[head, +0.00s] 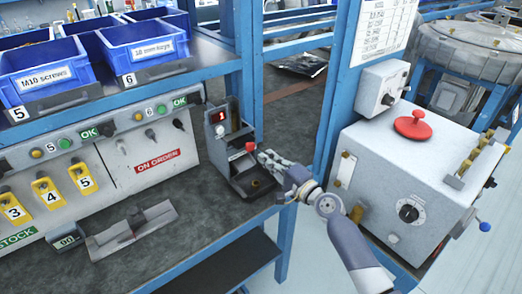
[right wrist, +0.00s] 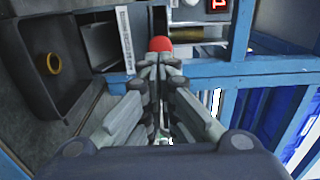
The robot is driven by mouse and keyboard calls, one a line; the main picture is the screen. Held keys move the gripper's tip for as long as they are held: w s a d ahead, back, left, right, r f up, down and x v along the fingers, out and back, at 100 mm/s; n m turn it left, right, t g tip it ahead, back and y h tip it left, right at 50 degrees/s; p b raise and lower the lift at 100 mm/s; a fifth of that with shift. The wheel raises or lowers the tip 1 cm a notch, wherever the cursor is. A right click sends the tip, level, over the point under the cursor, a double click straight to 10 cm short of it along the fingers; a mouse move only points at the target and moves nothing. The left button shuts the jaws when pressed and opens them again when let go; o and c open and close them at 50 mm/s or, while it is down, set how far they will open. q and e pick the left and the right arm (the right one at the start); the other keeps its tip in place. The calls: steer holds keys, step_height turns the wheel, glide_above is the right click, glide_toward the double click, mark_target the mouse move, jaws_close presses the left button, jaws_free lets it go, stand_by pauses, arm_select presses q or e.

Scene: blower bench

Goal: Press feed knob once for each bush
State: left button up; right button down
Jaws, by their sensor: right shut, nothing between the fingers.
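The red feed knob (head: 250,146) sits on a dark feeder unit (head: 217,150) at the right end of the bench. It also shows in the right wrist view (right wrist: 160,44), just beyond the fingertips. My right gripper (head: 264,157) is shut and empty, its tips close beside the knob; I cannot tell if they touch it. In the right wrist view the closed fingers (right wrist: 158,62) point at the knob and partly hide it. One brass-coloured bush (right wrist: 53,63) lies in the feeder's dark tray (right wrist: 22,98); it shows small in the head view (head: 255,183). My left gripper is not in view.
A small red digit display (head: 221,116) is on the feeder. A blue post (head: 338,95) and a grey machine with a red button (head: 414,125) stand to the right. Blue screw bins (head: 45,70) and a control panel (head: 152,158) are left.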

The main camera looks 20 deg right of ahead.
steer(key=shift+x, duration=2)
